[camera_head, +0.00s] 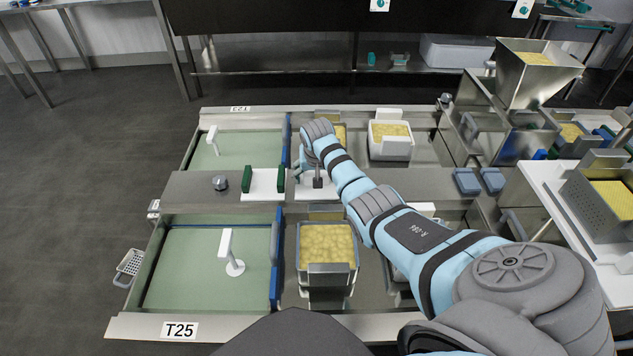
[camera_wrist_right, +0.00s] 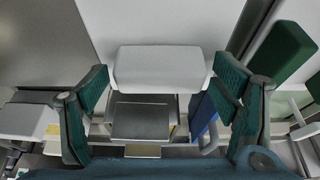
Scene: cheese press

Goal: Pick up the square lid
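The square lid (camera_head: 304,190) is a white plate partly hidden by my right arm, between the green-ended board and the cheese moulds. In the right wrist view a white plate (camera_wrist_right: 160,22), which looks like the lid, carries a white block-shaped handle (camera_wrist_right: 160,68). My right gripper (camera_head: 308,172) is over the lid. In the wrist view its two teal-padded fingers (camera_wrist_right: 162,85) stand apart, one on each side of the handle, close to its ends. I cannot tell whether they touch it. My left gripper is not in view.
A white board with two green blocks (camera_head: 247,180) lies just left of the lid. A mould of yellow curd (camera_head: 326,243) stands in front, and another (camera_head: 390,130) stands behind to the right. Green basins (camera_head: 190,265) with white taps lie left. A steel hopper (camera_head: 536,75) is at back right.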

